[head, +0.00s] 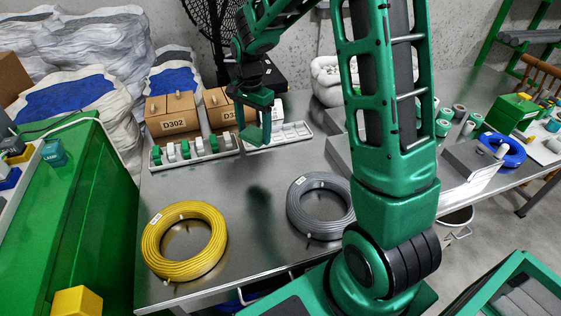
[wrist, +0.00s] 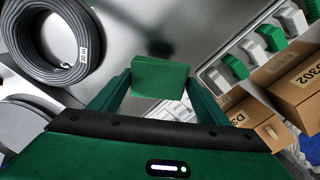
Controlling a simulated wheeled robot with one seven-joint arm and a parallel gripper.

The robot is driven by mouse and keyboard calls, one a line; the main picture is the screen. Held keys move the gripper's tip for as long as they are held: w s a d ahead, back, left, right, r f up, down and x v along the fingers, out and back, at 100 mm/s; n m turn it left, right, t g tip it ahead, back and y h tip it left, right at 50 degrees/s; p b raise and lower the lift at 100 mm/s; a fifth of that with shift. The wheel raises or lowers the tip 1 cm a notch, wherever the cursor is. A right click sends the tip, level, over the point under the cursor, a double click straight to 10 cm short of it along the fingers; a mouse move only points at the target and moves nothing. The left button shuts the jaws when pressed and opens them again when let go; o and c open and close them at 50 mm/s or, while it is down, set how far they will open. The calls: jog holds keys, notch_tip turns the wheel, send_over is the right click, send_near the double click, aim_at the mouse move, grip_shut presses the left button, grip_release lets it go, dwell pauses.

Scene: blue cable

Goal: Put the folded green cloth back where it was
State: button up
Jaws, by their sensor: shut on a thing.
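The folded green cloth (wrist: 160,78) is a small dark green block between the two fingers of my gripper (wrist: 160,92) in the wrist view. My gripper is shut on it. In the head view my gripper (head: 253,122) hangs above the back part of the steel table (head: 240,235), in front of the boxes, with the cloth (head: 252,135) at its fingertips. The cloth appears raised clear of the table top.
A yellow cable coil (head: 155,252) and a grey cable coil (head: 297,218) lie on the table. White trays (head: 158,165) with green and white parts stand before the cardboard boxes (head: 172,122). A blue coil (head: 514,150) lies at the right. Bare steel lies between the coils.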

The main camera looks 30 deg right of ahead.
jog(key=s+f+m, duration=0.3)
jog(key=s+m, duration=0.2)
jog(key=m, duration=0.2)
send_over(282, 160)
notch_tip(282, 160, down, 7)
jog(key=shift+r, duration=0.2)
jog(key=shift+d+f, duration=0.1)
jog(key=shift+f, duration=1.95)
jog(key=o, duration=1)
jog(key=shift+f, duration=0.1)
